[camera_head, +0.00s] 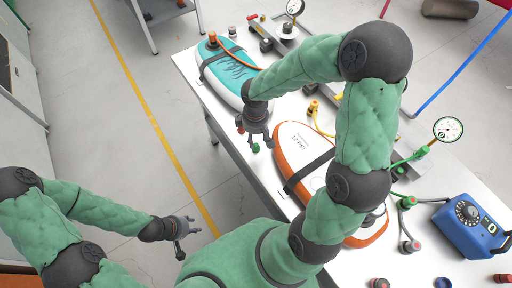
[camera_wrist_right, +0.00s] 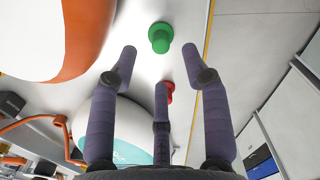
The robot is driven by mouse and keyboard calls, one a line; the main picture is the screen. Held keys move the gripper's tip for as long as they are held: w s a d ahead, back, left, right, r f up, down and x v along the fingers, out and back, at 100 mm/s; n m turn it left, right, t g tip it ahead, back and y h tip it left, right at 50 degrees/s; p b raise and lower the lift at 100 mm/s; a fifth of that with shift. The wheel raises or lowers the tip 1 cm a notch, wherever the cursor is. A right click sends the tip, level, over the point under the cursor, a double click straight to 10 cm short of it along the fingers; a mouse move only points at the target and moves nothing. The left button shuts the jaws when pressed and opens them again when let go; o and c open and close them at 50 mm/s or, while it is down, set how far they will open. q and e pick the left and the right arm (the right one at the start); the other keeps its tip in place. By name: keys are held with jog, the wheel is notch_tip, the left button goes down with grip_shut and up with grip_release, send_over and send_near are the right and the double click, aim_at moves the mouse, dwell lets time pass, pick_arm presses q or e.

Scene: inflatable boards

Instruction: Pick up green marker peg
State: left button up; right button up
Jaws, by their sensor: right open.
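The green marker peg (camera_head: 255,148) stands on the white table near its left edge, just below my right gripper (camera_head: 262,138) in the head view. In the right wrist view the green peg (camera_wrist_right: 160,38) shows ahead of the open fingers, roughly centred between them and apart from them. My right gripper (camera_wrist_right: 158,62) is open and empty. A red peg (camera_wrist_right: 169,91) is partly hidden behind a finger; it also shows in the head view (camera_head: 240,129). My left gripper (camera_head: 190,229) hangs over the floor, away from the table; its finger opening is too small to tell.
The teal board (camera_head: 228,72) lies at the table's far end and the orange-rimmed white board (camera_head: 296,150) lies beside the green peg. A blue pump box (camera_head: 470,226), gauge (camera_head: 448,130) and hoses occupy the right side. The table's left edge runs close to the pegs.

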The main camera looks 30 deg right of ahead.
aim_at(256, 144)
notch_tip(256, 144, down, 5)
jog(key=shift+s+f+b, duration=0.1)
jog(key=shift+b, duration=0.9)
grip_shut()
